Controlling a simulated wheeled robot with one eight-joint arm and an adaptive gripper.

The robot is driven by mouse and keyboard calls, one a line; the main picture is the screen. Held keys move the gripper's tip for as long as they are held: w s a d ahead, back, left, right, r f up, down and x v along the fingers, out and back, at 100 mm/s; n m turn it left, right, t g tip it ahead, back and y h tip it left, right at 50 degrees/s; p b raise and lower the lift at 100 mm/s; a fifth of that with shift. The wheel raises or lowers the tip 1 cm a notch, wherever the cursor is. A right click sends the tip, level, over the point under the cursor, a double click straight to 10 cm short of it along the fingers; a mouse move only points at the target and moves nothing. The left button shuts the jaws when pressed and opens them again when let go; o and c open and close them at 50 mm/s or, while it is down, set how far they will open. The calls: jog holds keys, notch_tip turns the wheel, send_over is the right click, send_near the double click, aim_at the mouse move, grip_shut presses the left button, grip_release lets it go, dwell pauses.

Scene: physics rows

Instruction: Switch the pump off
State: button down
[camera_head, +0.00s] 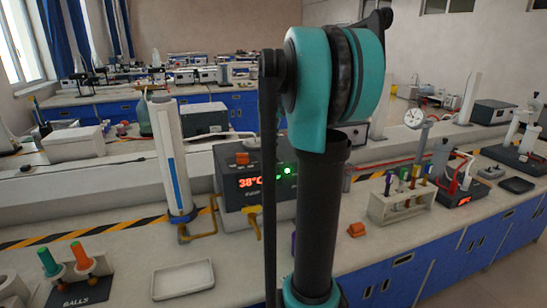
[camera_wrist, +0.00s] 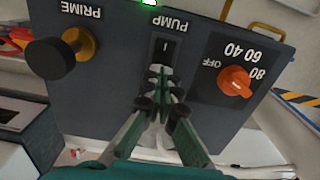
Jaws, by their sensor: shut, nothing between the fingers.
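The pump unit (camera_head: 232,197) is a dark grey box on the bench, with a red 38°C display and a lit green light (camera_head: 288,171). Its panel (camera_wrist: 120,95) fills much of the wrist view, upside down. The black PUMP rocker switch (camera_wrist: 165,50) sits in the panel, with a white line mark showing. My gripper (camera_wrist: 160,72) is shut and empty, its fingertips just below the switch in the picture and overlapping its lower part. I cannot tell whether they touch it. In the head view my arm hides part of the unit, and the gripper cannot be made out.
An orange dial (camera_wrist: 235,82) marked OFF, 40, 60, 80 is right of the switch. A black PRIME knob (camera_wrist: 52,58) is at left. A glass column (camera_head: 171,155) stands left of the unit. A white tray (camera_head: 183,279) and tube rack (camera_head: 401,205) are on the bench.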

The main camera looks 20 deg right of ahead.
aim_at(272, 154)
jog(key=shift+f, duration=0.7)
dwell(0.3)
jog(key=shift+r, duration=3.55)
jog(key=shift+s, duration=0.1)
